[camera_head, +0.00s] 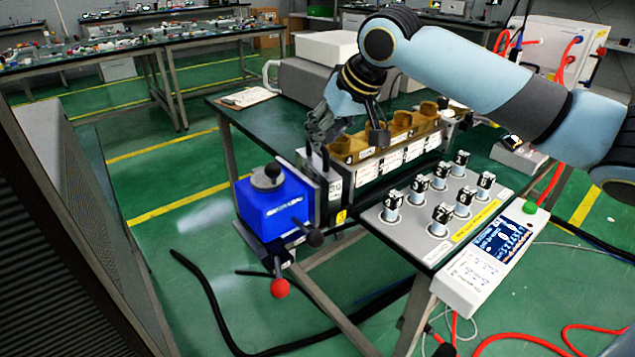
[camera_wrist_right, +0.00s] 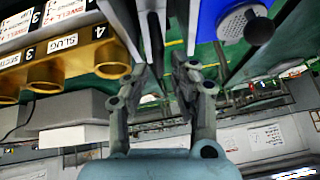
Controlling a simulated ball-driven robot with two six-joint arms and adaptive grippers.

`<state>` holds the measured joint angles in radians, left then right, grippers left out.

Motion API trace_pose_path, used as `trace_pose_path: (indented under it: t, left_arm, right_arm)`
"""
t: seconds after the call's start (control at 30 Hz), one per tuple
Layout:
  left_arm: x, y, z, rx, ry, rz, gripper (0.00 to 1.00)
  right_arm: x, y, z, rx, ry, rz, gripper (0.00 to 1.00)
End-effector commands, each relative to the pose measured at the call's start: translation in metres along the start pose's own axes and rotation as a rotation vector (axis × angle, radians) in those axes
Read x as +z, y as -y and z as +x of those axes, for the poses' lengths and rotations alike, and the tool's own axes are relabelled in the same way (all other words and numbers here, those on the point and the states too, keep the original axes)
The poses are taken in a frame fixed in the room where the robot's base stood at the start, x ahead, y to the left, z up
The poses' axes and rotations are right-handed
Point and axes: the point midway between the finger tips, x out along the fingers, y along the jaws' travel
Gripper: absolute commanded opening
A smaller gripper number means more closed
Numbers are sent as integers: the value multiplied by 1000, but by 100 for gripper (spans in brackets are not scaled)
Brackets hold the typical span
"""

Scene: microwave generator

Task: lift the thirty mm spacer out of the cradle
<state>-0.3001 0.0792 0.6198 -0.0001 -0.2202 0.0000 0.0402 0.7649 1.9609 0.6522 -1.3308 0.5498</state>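My right gripper (camera_head: 348,132) comes down from the upper right over the near left end of the long tool rack. In the right wrist view its two fingers (camera_wrist_right: 160,72) are apart, with no part clearly held between them. Narrow grey upright plates (camera_wrist_right: 150,25) stand just beyond the fingertips, between the gold rack and the blue box. I cannot tell which piece is the thirty mm spacer or where the cradle's edges are. A white number label (camera_head: 335,189), too small to read surely, is on the end face there. My left gripper is not in view.
A blue box (camera_head: 272,205) with a black knob and red ball lever stands at the near left end. Gold sockets (camera_wrist_right: 107,55) line the rack. A grey panel (camera_head: 405,222) with several black-topped posts and a display unit (camera_head: 490,258) lie to the right.

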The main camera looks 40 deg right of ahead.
Motion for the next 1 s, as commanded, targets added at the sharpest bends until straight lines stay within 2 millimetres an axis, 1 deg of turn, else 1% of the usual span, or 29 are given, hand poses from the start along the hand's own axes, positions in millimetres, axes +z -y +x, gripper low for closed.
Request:
trace_pose_path:
  t: [0.03,0.13,0.27,0.5,0.7,1.0]
  left_arm:
    - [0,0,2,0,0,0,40]
    - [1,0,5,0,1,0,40]
    - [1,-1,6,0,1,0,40]
    - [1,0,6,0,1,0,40]
    - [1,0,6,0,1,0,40]
    - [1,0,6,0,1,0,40]
  right_arm:
    - [-1,0,10,-4,1,7,25]
    - [-3,-1,26,-3,2,6,25]
    - [-3,-1,37,-2,0,2,25]
    - [-4,-2,38,-1,0,0,25]
    - [-3,-2,38,-1,0,0,0]
    - [-3,-2,38,-1,1,1,0]
